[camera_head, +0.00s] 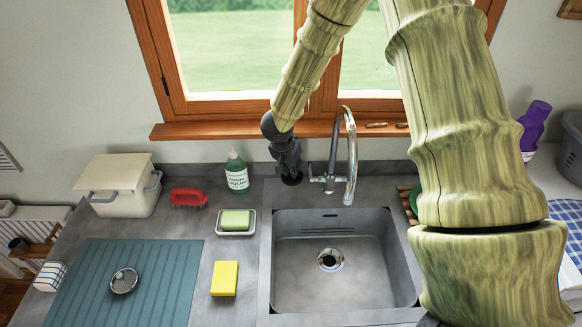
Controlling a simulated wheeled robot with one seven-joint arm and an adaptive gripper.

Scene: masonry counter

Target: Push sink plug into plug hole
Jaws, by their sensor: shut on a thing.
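The grey sink (291,248) is set in the counter, with its round, metal-rimmed plug hole (330,260) in the floor of the basin. My dark gripper (291,170) points down over the counter behind the sink, just left of the tap. It is shut on a small, dark, round thing that looks like the sink plug (291,180). The fingers partly hide this plug, and I cannot tell whether it touches the counter. The plug hole is in front of and to the right of my gripper, lower down and uncovered.
The chrome tap (349,160) stands close to my gripper's right. A soap bottle (237,172), a green sponge in a dish (236,220) and a yellow sponge (224,278) are left of the sink. A metal strainer (124,281) lies on the teal mat (165,290). The basin looks empty.

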